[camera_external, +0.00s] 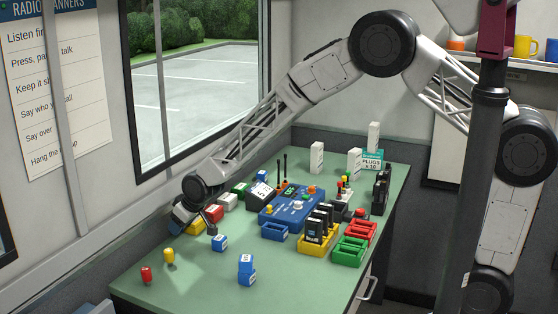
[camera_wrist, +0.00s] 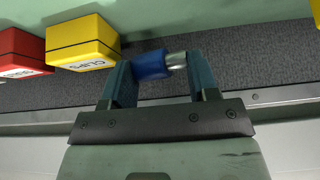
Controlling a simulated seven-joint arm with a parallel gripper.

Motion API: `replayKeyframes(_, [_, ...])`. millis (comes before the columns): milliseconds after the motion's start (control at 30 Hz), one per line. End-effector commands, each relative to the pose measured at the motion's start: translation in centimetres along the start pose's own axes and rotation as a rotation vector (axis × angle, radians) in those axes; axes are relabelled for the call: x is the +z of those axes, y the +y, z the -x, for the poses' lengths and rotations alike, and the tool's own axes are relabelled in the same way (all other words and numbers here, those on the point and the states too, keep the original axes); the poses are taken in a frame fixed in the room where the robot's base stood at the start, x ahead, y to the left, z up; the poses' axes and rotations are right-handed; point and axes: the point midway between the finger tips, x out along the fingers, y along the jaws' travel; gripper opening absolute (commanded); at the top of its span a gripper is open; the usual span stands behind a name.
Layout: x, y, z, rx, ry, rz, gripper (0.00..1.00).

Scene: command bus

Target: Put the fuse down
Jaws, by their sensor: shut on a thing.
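My gripper (camera_wrist: 160,70) is shut on a fuse (camera_wrist: 149,65), a blue cylinder with a bare metal end, held crosswise between the two fingers in the wrist view. In the external view my gripper (camera_external: 192,218) is at the window side of the green table, close to the yellow box (camera_external: 193,227). The fuse cannot be made out clearly there. In the wrist view the yellow box (camera_wrist: 84,44), with lettering on its side, is left of the fuse and apart from it. I cannot tell how high the fuse is above the table.
A red box (camera_external: 214,213) stands beside the yellow one. A blue device (camera_external: 292,204) fills the middle. The front left table is mostly clear.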

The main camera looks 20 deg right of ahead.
Motion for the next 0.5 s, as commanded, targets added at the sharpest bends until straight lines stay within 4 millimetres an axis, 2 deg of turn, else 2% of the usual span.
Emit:
replayKeyframes(267, [-0.1, 0.0, -0.1, 0.000, 0.000, 0.000, 0.29])
replayKeyframes(500, [-1.4, 0.1, -1.2, 0.000, 0.000, 0.000, 0.29])
